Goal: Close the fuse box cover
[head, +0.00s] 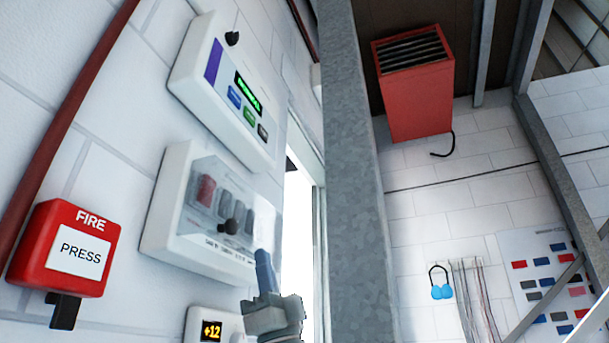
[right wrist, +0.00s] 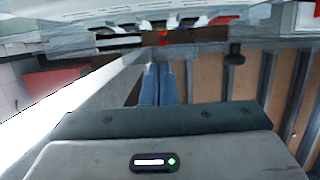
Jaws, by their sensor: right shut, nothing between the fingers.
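The fuse box (head: 160,225) is a white wall box in the middle left of the head view, with red and grey fuses (head: 205,190) behind a clear cover (head: 238,190). A dark round knob (head: 228,227) sits on the cover. I cannot tell whether the cover lies flush. My right gripper (head: 264,262) is shut and empty, its blue fingers pointing up near the box's lower right corner; touching or apart is unclear. In the right wrist view the blue fingers (right wrist: 163,85) are together, below a blurred pale box edge. My left gripper is not in view.
A red fire call point (head: 70,250) is at left. A grey post (head: 350,180) stands to the right. A red louvred box (head: 415,85) hangs beyond it.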

